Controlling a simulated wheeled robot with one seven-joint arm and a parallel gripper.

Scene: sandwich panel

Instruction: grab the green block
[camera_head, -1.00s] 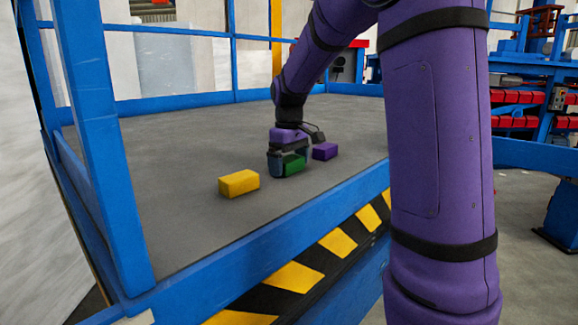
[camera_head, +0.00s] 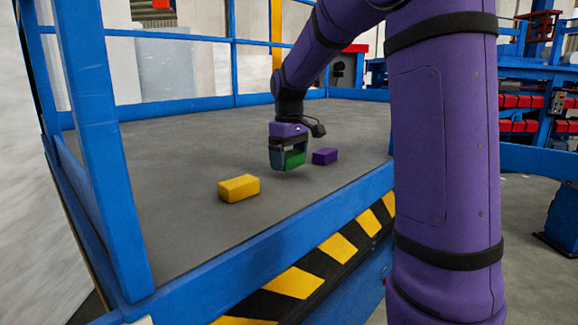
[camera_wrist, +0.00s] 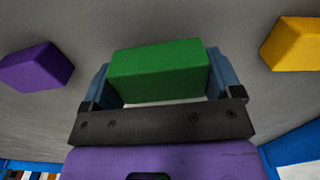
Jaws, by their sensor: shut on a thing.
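The green block (camera_head: 294,159) is held between the fingers of my gripper (camera_head: 287,160), a little above the grey platform. In the wrist view the green block (camera_wrist: 160,70) fills the space between the two blue fingers of my gripper (camera_wrist: 158,78), which is shut on it. The block's far side is hidden.
A yellow block (camera_head: 239,188) lies on the grey platform (camera_head: 190,220) to the left of my gripper. A purple block (camera_head: 325,156) lies close to its right. Blue rails (camera_head: 110,160) and a striped front edge (camera_head: 300,280) bound the platform.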

